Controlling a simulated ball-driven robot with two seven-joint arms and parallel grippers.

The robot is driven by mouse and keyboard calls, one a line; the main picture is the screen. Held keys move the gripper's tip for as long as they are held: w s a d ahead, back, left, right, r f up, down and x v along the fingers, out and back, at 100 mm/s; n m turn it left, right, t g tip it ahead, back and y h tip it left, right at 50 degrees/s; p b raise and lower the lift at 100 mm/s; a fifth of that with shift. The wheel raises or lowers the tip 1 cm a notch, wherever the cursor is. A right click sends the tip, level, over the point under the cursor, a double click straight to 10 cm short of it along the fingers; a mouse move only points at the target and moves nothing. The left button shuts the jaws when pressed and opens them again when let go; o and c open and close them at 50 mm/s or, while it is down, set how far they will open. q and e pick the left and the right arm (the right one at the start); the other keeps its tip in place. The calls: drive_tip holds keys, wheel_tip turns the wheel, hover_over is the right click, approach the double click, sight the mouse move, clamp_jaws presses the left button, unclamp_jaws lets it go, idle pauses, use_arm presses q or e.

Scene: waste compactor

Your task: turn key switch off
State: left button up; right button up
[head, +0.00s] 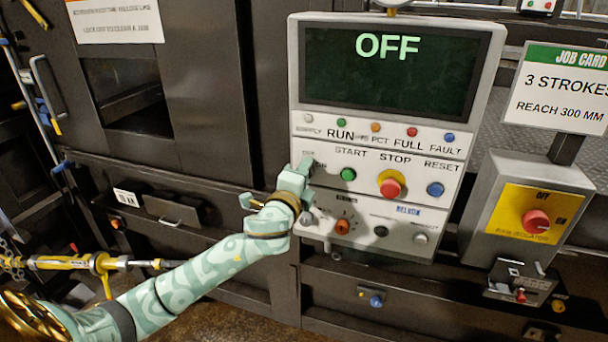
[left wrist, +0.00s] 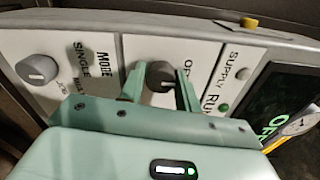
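The key switch (left wrist: 160,77) is a dark round knob on the white control panel, beside a label that starts "OF". My left gripper (head: 298,178) is at the left edge of the panel, and in the head view it covers the switch. In the left wrist view the left gripper's fingers (left wrist: 161,84) stand on either side of the knob, with small gaps that make it look open around the knob. Whether a finger touches it is hard to tell. The panel's display (head: 390,72) reads "OFF". My right gripper is in neither view.
A grey mode knob (left wrist: 37,70) sits on the panel near the gripper. The red stop button (head: 391,185), green start button (head: 348,174) and blue reset button (head: 435,189) lie to the right. A red isolator knob (head: 536,222) is on a separate box.

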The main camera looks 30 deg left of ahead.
use_arm(q)
drive_tip(key=shift+o, duration=1.4)
drive_tip(key=b+v, duration=0.1)
drive_tip(key=v, duration=1.5)
drive_tip(key=shift+s+b, duration=0.2)
drive_tip(key=shift+b, duration=0.15)
drive_tip(key=shift+d, duration=0.1)
